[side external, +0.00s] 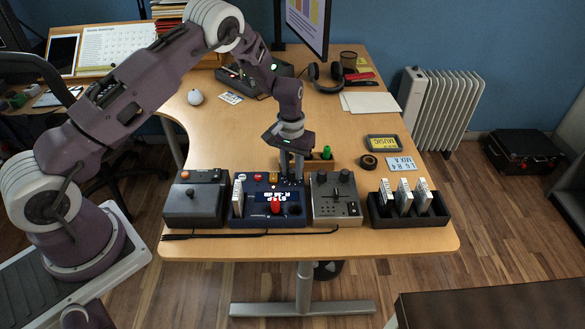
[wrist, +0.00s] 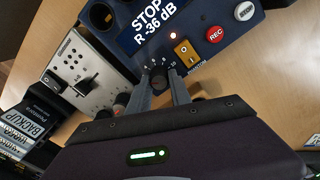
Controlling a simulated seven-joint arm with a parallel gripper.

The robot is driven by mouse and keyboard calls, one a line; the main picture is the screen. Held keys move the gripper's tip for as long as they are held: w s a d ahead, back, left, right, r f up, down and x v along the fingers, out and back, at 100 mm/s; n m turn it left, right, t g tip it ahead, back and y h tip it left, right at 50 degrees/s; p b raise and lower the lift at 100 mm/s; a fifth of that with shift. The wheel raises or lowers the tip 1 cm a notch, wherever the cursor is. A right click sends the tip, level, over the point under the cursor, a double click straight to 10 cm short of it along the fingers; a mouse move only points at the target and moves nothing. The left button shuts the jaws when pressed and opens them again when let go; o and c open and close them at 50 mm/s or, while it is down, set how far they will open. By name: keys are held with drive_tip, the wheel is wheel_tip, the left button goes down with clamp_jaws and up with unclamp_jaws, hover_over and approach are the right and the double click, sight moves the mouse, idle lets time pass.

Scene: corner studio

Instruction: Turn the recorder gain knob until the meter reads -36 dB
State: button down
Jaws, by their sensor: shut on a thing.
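The blue recorder (side external: 240,215) stands near the front edge of the desk; it also fills the top of the wrist view (wrist: 118,18). Its display (wrist: 150,25) reads "STOP" and "R -36 dB" in the wrist view. The dark gain knob (wrist: 158,80), with a numbered scale around it, sits between my fingertips in the wrist view. My gripper (side external: 291,178) points down over the recorder's back right part and is shut on the knob. In the side view the gripper hides the knob, and the display is too small to read surely.
A red REC button (wrist: 215,34), a white STOP button (wrist: 244,11) and an orange switch (wrist: 187,52) lie close to the knob. A grey mixer box (side external: 337,205) stands directly right of the recorder. A black rack (side external: 380,220) with several cards stands further right. Desk behind is partly clear.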

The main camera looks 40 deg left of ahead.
sight(292, 170)
idle(0.4)
drive_tip(key=c, duration=1.2)
unclamp_jaws()
drive_tip(key=shift+o, duration=0.2)
wheel_tip(292, 170, up, 7)
drive_tip(key=shift+r, duration=0.15)
